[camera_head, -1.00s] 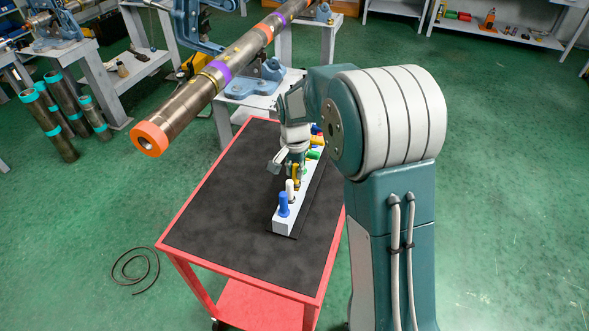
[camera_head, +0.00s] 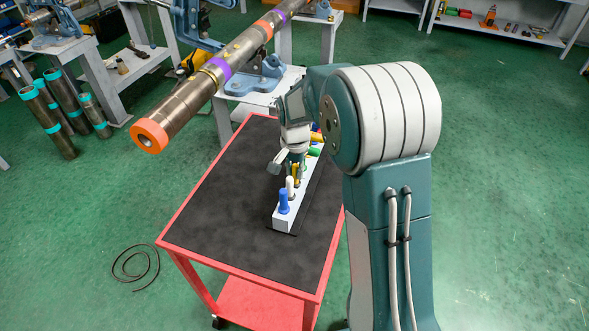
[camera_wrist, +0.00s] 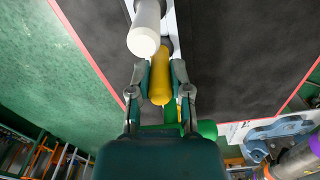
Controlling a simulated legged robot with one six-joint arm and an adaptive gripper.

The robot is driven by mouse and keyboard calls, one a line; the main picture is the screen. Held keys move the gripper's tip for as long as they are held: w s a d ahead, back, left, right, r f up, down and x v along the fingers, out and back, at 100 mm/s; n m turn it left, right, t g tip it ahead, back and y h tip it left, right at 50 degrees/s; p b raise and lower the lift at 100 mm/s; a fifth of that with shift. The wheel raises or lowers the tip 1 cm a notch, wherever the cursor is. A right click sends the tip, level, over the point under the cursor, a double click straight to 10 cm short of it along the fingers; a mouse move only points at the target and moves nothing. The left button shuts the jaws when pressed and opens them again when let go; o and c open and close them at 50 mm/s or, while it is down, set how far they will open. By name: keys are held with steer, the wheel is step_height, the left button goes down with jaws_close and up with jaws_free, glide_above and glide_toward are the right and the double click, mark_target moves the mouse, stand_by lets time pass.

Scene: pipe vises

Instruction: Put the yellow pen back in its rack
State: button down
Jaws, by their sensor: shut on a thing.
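The yellow pen (camera_wrist: 160,75) is between the two fingers of my gripper (camera_wrist: 160,82) in the wrist view. In the head view the yellow pen (camera_head: 295,173) shows just below my gripper (camera_head: 291,168), over the white rack (camera_head: 288,216). The pen looks upright and in line with the rack's row; whether its lower end is seated in a hole is hidden. A white pen (camera_head: 290,186) and a blue pen (camera_head: 283,201) stand in the rack's near end. The white pen (camera_wrist: 147,28) is close beside the yellow one in the wrist view.
The rack stands on the black top of a red cart (camera_head: 215,220); the top's left side is clear. A long pipe (camera_head: 205,85) on a blue vise (camera_head: 258,82) is behind the cart.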

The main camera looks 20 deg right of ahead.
steer(key=shift+f, duration=0.15)
stand_by(0.6)
steer(key=shift+c, duration=2.4)
jaws_free()
step_height(320, 180, up, 11)
steer(key=shift+r, duration=0.45)
